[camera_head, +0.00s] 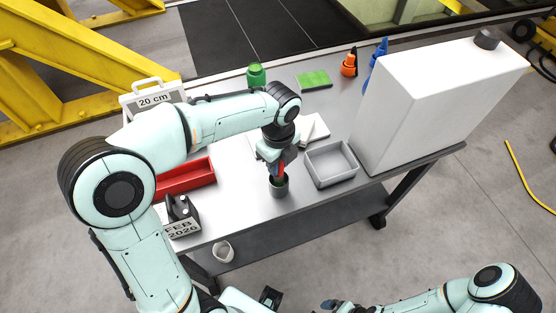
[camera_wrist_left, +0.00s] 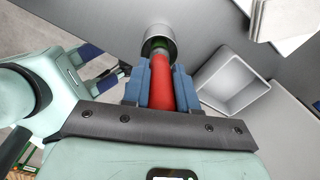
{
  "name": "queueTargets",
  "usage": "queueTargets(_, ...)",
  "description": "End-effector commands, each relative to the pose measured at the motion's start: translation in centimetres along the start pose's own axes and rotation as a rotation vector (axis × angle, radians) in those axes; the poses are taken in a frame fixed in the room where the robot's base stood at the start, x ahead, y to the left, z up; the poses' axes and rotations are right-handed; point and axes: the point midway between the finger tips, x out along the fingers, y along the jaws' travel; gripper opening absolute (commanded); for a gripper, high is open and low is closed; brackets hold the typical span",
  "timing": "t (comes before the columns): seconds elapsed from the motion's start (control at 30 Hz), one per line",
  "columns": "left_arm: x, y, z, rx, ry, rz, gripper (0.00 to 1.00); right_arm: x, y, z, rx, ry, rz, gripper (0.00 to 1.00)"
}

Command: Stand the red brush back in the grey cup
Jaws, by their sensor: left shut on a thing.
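My left gripper (camera_head: 279,164) is shut on the red brush (camera_wrist_left: 162,85), whose red handle runs between the two blue fingers in the left wrist view. The brush points down at the grey cup (camera_head: 279,189), which stands near the table's front edge. The cup also shows in the left wrist view (camera_wrist_left: 159,33). Something green shows at the cup's mouth, at the end of the red handle. How deep the brush sits in the cup is hidden. My right gripper (camera_head: 337,304) is low at the bottom edge, partly cut off, and its jaws are unclear.
A grey open tray (camera_head: 331,165) stands right of the cup, with a large white tank (camera_head: 420,110) beyond it. A red tray (camera_head: 187,180) and a date block (camera_head: 180,222) are at left. Green, orange and blue items stand at the back. Bare table lies around the cup.

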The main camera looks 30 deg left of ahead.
Motion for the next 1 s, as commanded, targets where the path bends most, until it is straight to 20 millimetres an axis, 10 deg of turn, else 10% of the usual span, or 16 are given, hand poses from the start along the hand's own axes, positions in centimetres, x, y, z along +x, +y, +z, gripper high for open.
queueTargets(0.67,1.8,0.0,0.0,0.000,0.000,0.001,0.00,1.1,0.6,0.4,0.002,-0.007,0.002,0.96)
queueTargets(0.7,1.8,0.0,0.0,0.000,0.000,0.001,0.34,1.1,0.5,0.4,0.002,-0.007,0.002,0.96)
queueTargets(0.77,1.7,0.0,0.0,0.000,0.000,0.001,0.53,1.1,0.5,0.4,0.002,-0.006,0.002,0.96)
queueTargets(1.0,1.7,0.0,0.0,0.000,0.000,0.001,0.57,1.1,0.5,0.4,0.002,-0.006,0.002,0.96)
